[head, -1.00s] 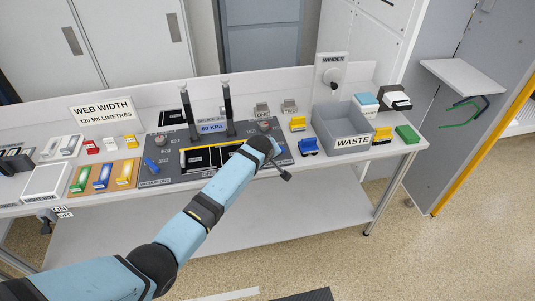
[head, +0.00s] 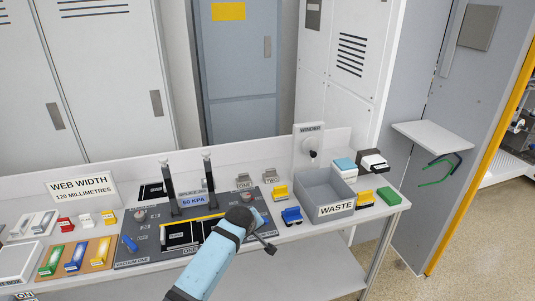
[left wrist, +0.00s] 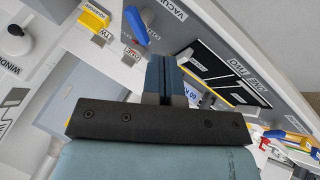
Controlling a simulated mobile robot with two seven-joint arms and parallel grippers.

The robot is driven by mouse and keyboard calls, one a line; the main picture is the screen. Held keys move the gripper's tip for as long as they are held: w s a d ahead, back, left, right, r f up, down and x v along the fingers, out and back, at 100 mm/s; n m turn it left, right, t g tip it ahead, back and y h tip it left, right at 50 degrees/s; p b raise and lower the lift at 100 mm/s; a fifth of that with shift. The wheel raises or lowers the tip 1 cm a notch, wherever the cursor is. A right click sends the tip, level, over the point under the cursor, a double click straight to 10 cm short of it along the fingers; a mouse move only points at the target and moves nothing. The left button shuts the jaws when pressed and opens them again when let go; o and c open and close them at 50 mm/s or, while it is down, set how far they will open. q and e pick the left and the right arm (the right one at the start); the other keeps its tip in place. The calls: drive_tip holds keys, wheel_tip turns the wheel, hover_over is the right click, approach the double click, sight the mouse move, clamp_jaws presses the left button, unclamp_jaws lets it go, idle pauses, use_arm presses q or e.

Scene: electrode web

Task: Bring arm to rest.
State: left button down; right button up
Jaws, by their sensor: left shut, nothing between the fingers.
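My wrist hides part of the panel's right end in the head view. My right gripper is in neither view.
On the bench, a blue clip (head: 291,215) stands close to my gripper, with the grey waste bin (head: 335,210) to its right. Two dark posts (head: 170,188) rise behind the panel. Coloured blocks (head: 75,254) lie at left. The floor at lower right is clear.

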use_arm(q)
drive_tip(key=s+a+f+m+t+h, duration=0.1)
drive_tip(key=s+a+f+m, duration=0.15)
drive_tip(key=s+f, duration=0.55)
drive_tip(key=s+a+f+m+h, duration=0.1)
drive_tip(key=s+a+f+m, duration=0.2)
drive_tip(key=s, duration=0.8)
drive_tip(key=s+a+m+t, duration=0.1)
drive_tip(key=s+a+m, duration=0.1)
drive_tip(key=s, duration=0.8)
drive_tip(key=s+a+m+t, duration=0.1)
drive_tip(key=s+a+m, duration=0.2)
drive_tip(key=s, duration=0.8)
drive_tip(key=shift+r+t, duration=0.25)
drive_tip(key=shift+t, duration=0.05)
drive_tip(key=shift+a, duration=0.15)
